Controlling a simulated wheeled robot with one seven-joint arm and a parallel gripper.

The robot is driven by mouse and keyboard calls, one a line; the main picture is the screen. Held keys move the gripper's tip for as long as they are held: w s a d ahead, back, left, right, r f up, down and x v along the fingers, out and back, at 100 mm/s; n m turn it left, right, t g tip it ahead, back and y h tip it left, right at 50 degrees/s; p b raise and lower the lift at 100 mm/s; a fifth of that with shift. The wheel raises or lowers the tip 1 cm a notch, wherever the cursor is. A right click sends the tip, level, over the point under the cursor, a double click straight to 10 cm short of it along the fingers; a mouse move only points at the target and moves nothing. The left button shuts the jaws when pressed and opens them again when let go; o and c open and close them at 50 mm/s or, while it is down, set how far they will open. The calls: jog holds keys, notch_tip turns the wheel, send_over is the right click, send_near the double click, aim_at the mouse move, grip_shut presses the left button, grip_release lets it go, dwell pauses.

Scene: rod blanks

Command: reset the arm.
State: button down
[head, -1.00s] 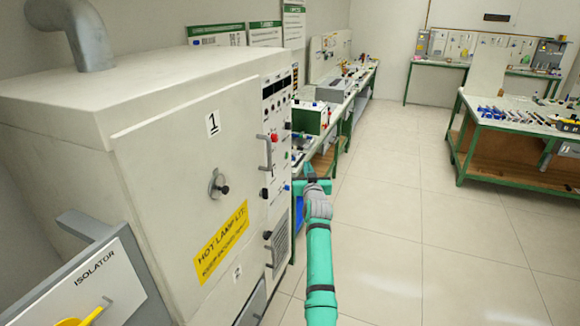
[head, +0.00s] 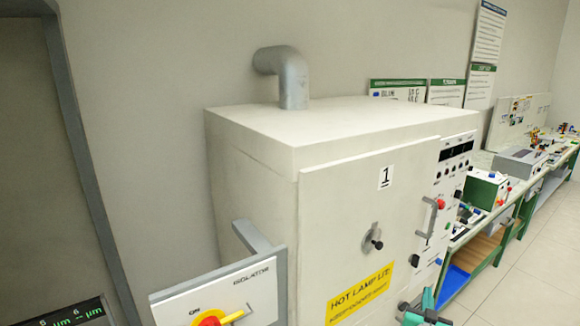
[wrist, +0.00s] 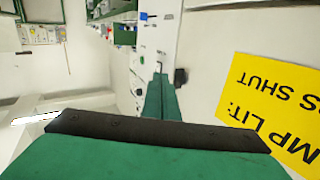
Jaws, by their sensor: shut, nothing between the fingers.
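My gripper (head: 424,316) shows only in part at the bottom edge of the head view, in front of the lower right of a large cream cabinet marked 1 (head: 340,215). In the wrist view my gripper's green fingers (wrist: 160,82) are together with nothing between them. They are near the cabinet front, where a yellow hot lamp label (wrist: 275,105) shows upside down at the right. The rest of my arm is out of the head view.
An isolator box (head: 225,292) with a red and yellow switch stands at the cabinet's left front. A grey pipe (head: 290,80) rises from the cabinet top. Green-framed benches (head: 470,270) run along the wall at right, with open floor (head: 540,285) beside them.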

jog(key=s+a+f+y, duration=0.1)
jog(key=s+a+f, duration=0.45)
jog(key=a, duration=0.25)
jog(key=s+a+f+y, duration=0.1)
jog(key=s+a+f, duration=0.3)
jog(key=a+f, duration=0.4)
jog(key=s+a+f+n+y, duration=0.1)
jog(key=s+a+f, duration=0.2)
jog(key=s+a, duration=0.5)
jog(key=s+a+f+n, duration=0.1)
jog(key=s+a+f, duration=0.2)
jog(key=s+a, duration=0.5)
jog(key=s+a+r+n+y, duration=0.1)
jog(key=s+a+r, duration=0.3)
jog(key=s, duration=0.6)
jog(key=s+a+r+n+y, duration=0.1)
jog(key=s+a+r, duration=0.3)
jog(key=s, duration=0.7)
jog(key=s+a+r+n+y, duration=0.1)
jog(key=s+a+r+y, duration=0.2)
jog(key=s, duration=0.7)
notch_tip(320, 180, up, 3)
jog(key=shift+s+a+r+n, duration=0.15)
jog(key=shift+a+n, duration=0.25)
jog(key=shift+a, duration=0.65)
